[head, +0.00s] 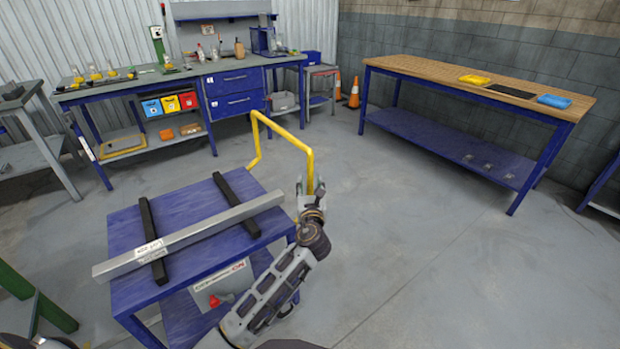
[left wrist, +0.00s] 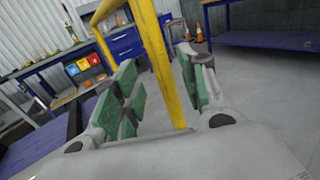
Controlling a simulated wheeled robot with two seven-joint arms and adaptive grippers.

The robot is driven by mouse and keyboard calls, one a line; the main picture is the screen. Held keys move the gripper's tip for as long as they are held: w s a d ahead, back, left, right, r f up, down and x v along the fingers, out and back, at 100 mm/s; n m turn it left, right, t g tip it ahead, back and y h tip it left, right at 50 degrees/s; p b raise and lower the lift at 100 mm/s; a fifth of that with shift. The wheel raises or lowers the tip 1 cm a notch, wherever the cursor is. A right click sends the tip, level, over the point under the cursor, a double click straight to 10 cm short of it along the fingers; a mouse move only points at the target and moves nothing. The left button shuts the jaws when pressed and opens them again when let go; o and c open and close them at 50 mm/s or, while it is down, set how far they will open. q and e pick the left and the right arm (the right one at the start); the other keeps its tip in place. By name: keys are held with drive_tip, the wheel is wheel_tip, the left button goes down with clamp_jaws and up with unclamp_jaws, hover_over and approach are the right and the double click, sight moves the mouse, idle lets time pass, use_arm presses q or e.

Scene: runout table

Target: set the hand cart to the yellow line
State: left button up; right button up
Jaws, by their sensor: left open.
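The blue hand cart (head: 190,215) stands at the lower left of the head view, with a yellow tube handle (head: 285,134) rising at its far end. A long grey metal bar (head: 200,231) with a label lies across two black strips on its top. My left gripper (head: 312,188) is at the handle's right upright. In the left wrist view the upright (left wrist: 166,75) runs between the open green-padded fingers of the gripper (left wrist: 162,92); I cannot tell whether they touch it. My right gripper is not in view. No yellow line shows on the visible floor.
A workbench (head: 160,84) with blue drawers stands along the back wall. A wood-topped table (head: 420,68) stands at the right. Orange cones (head: 354,92) stand between them. A green frame (head: 45,305) is at the lower left. The grey floor (head: 430,260) right of the cart is clear.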

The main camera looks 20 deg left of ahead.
sight(310, 179)
use_arm(q)
drive_tip(key=x, duration=0.4)
drive_tip(key=shift+w+a+b, duration=0.2)
drive_tip(key=shift+w+b, duration=0.15)
drive_tip(key=shift+w, duration=0.1)
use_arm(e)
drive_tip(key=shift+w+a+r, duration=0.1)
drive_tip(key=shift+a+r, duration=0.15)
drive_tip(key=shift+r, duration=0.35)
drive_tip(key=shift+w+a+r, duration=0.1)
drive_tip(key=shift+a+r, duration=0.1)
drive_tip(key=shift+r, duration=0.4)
use_arm(q)
clamp_jaws()
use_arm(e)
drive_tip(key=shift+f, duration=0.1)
